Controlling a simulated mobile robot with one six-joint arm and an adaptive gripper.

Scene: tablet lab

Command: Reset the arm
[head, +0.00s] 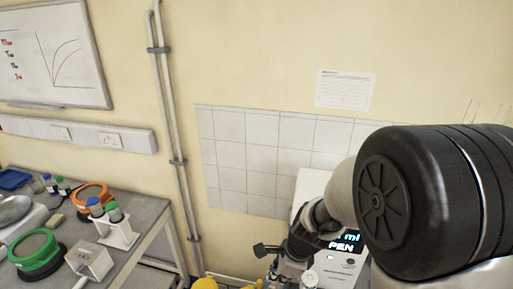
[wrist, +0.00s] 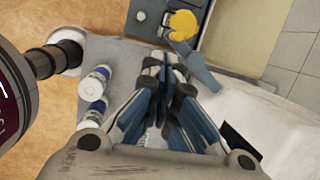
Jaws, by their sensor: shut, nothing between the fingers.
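My gripper (wrist: 168,66) points away from the wrist camera, with its blue-padded fingers together at the tips and nothing between them. In the head view my arm fills the right side, with a large black joint cap in front, and reaches down to the bottom centre. The fingertips cannot be made out there. A white machine (head: 310,185) with a lit display (head: 345,246) stands behind my arm and is partly hidden by it. Part of a white housing (wrist: 265,130) shows right of my gripper in the wrist view.
The grey bench (head: 150,212) at left holds a green-rimmed round sieve (head: 36,250), an orange-rimmed one (head: 91,196) and a white rack (head: 118,232) with capped tubes. A yellow object (wrist: 182,24) lies beyond the fingertips. A wall pipe (head: 172,130) stands behind.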

